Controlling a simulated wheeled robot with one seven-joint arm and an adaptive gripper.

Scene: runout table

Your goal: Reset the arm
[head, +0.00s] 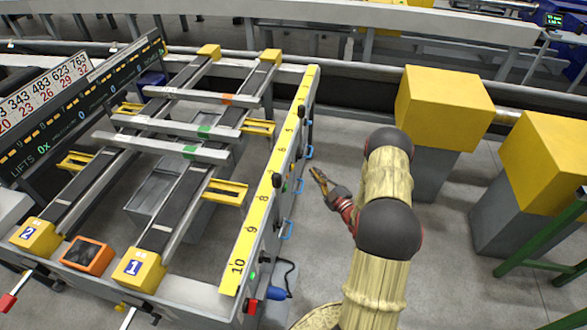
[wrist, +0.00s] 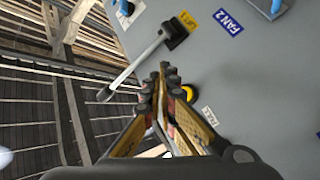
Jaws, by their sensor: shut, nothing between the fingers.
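My arm, in pale yellow covers with dark round joints, stands right of the runout table (head: 252,215) in the head view. My gripper (head: 316,174) is at its end, pointing left toward the table's right side panel, with a visible gap between them. In the wrist view the two fingers of my gripper (wrist: 160,72) meet at the tips, and nothing shows between them. A grey panel lies beyond the fingers, with a lever (wrist: 140,62) and a blue "FAN 2" label (wrist: 228,21).
Yellow-topped grey blocks (head: 443,105) stand right of my arm, and a green frame (head: 545,235) is at the lower right. Blue handles (head: 287,229) stick out from the table's side. Grey bars (head: 160,147) lie across the table's rails. Bare floor shows between table and blocks.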

